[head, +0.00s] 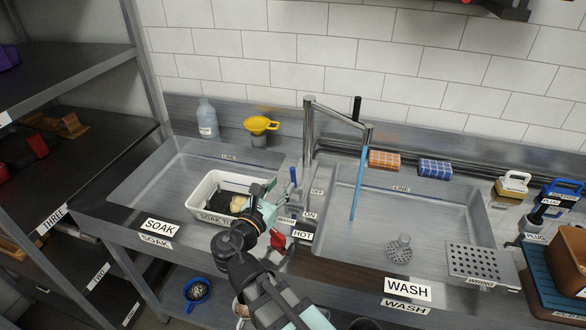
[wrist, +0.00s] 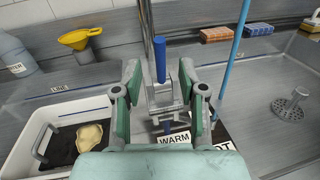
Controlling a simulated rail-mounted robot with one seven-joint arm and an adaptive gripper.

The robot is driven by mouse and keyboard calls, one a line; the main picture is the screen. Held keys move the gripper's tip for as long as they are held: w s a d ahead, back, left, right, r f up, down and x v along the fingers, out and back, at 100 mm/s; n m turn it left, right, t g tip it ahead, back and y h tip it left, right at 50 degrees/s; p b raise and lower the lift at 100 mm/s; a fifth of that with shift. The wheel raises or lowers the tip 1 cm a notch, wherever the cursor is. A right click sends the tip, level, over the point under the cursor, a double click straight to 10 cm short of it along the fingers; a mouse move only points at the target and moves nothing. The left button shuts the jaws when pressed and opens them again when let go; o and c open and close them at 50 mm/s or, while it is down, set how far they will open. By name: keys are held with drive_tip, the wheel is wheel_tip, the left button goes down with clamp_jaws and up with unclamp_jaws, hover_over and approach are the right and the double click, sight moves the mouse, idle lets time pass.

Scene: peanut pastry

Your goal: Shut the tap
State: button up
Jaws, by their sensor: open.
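The metal tap (head: 309,135) stands between the two sinks, its spout reaching right over the wash basin. A straight blue stream (head: 357,185) runs from the spout down into that basin; it also shows in the wrist view (wrist: 235,55). The tap's blue-ended lever (head: 293,175) stands upright near the OFF, ON, WARM and HOT labels. My gripper (head: 272,192) is open at the lever. In the wrist view, the blue lever end (wrist: 160,60) appears between the spread fingers of my gripper (wrist: 160,82). I cannot tell whether they touch it.
A white soak tub (head: 200,210) with dark and tan contents sits left of my gripper. A yellow funnel (head: 261,125) and a bottle (head: 207,118) stand behind it. Orange (head: 384,160) and blue (head: 435,168) sponges lie on the back ledge. A strainer (head: 399,249) stands in the wash basin.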

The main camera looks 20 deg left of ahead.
sight(291, 173)
drive_tip(key=w, duration=0.2)
drive_tip(key=w+p, duration=0.1)
drive_tip(key=w, duration=0.2)
drive_tip(key=w+d, duration=0.1)
drive_tip(key=w, duration=0.1)
drive_tip(key=shift+w+d, duration=0.1)
drive_tip(key=shift+w, duration=0.2)
clamp_jaws()
